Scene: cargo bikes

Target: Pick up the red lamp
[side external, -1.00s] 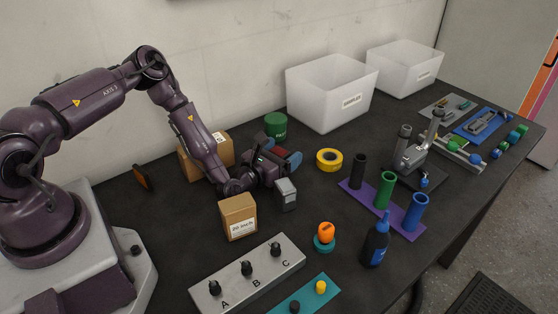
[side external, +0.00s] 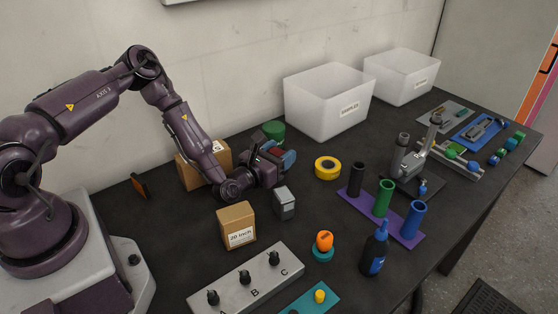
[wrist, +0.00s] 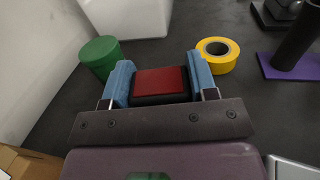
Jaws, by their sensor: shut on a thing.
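The red lamp (wrist: 161,80) shows in the wrist view as a red-topped block with a dark body, between the two blue fingertips of my gripper (wrist: 160,88). The fingers press on its left and right sides. In the side external view my gripper (side external: 278,158) is behind the small grey box, and the lamp is mostly hidden by the fingers and wrist, with only a bit of red showing. I cannot tell clearly whether the lamp is clear of the table.
A green canister (wrist: 101,56) stands left of the gripper and a yellow tape roll (wrist: 217,54) right. A grey box (side external: 284,203) and a cardboard box (side external: 237,226) stand in front. Another cardboard box (side external: 190,172) is behind the arm. A white bin (side external: 327,106) stands beyond.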

